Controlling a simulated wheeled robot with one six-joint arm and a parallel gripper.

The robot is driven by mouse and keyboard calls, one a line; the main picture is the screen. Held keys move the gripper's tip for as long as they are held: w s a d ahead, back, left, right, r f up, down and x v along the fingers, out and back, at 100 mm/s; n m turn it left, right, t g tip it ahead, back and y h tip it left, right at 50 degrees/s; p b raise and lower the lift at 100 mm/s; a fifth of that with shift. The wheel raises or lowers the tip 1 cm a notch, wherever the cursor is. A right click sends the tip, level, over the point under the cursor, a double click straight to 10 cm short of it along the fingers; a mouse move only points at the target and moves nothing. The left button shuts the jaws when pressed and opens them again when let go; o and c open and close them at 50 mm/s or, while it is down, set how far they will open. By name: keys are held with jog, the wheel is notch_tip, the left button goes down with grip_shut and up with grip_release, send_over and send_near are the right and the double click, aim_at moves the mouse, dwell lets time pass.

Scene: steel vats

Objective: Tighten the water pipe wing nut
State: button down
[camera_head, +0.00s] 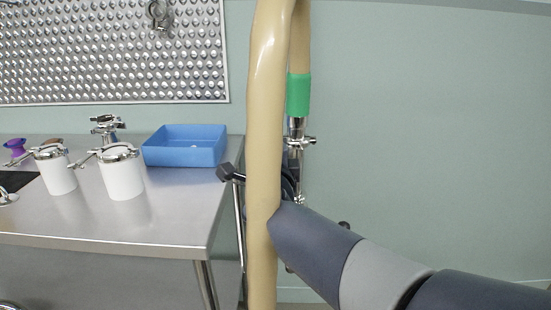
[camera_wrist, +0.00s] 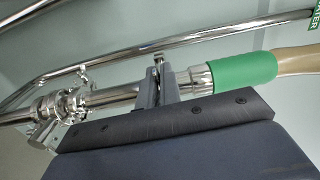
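The water pipe is a polished steel pipe with a green sleeve (camera_wrist: 245,70) and a tan hose end. In the wrist view my gripper (camera_wrist: 157,82) reaches across it beside the steel collar (camera_wrist: 201,78). The thick tan pipe hides most of my gripper there.
More clamp fittings (camera_wrist: 70,85) sit farther left along the steel pipe. A steel table (camera_head: 180,215) at left holds a blue bin (camera_head: 185,146) and white lidded containers (camera_head: 121,176). The right side is open.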

jog(key=shift+m+b, duration=0.5)
jog(key=shift+m, duration=0.6)
jog(key=c, duration=1.9)
grip_release()
jog(key=s+p, duration=0.2)
jog(key=s, duration=0.9)
jog(key=shift+w+a, duration=0.1)
jog(key=shift+w, duration=0.1)
